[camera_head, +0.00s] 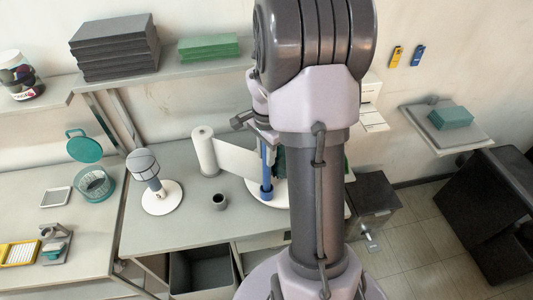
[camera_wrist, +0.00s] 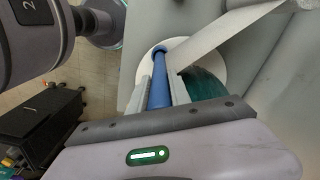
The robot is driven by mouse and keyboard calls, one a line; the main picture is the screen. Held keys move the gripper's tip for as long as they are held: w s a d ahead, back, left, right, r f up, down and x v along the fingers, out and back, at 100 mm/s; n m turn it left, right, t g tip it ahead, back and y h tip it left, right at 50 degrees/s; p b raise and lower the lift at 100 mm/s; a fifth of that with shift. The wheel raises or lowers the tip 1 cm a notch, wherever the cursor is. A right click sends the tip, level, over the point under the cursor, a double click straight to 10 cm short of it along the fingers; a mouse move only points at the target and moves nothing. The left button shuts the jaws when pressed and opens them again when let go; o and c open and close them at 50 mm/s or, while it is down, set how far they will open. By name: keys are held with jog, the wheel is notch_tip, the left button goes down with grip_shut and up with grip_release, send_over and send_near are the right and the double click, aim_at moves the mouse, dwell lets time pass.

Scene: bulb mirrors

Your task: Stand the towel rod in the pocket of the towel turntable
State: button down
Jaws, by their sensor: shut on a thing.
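The towel rod (camera_head: 266,160) is blue, slim and close to upright. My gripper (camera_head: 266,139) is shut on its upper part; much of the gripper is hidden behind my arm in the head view. In the wrist view the rod (camera_wrist: 159,92) runs between my two fingers (camera_wrist: 158,95) toward a wider blue end (camera_wrist: 158,50). The towel turntable (camera_head: 257,187) is a white round disc, also visible in the wrist view (camera_wrist: 147,68). The rod's lower end is at a wider blue piece (camera_head: 267,191) on the disc. I cannot tell whether it is seated in a pocket there.
A white roll (camera_head: 204,152) stands left, its strip (camera_head: 236,160) stretching toward the rod. A dark green bristly thing (camera_wrist: 203,84) is beside the rod. A small grey cup (camera_head: 219,201) and a round-headed stand (camera_head: 155,187) are on the table. Clear tabletop lies at the front.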

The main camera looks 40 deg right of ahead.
jog(key=shift+f+b, duration=1.8)
jog(key=shift+f, duration=0.35)
jog(key=shift+c, duration=2.4)
grip_release()
notch_tip(320, 180, up, 7)
jog(key=p, duration=0.5)
jog(key=shift+r, duration=0.1)
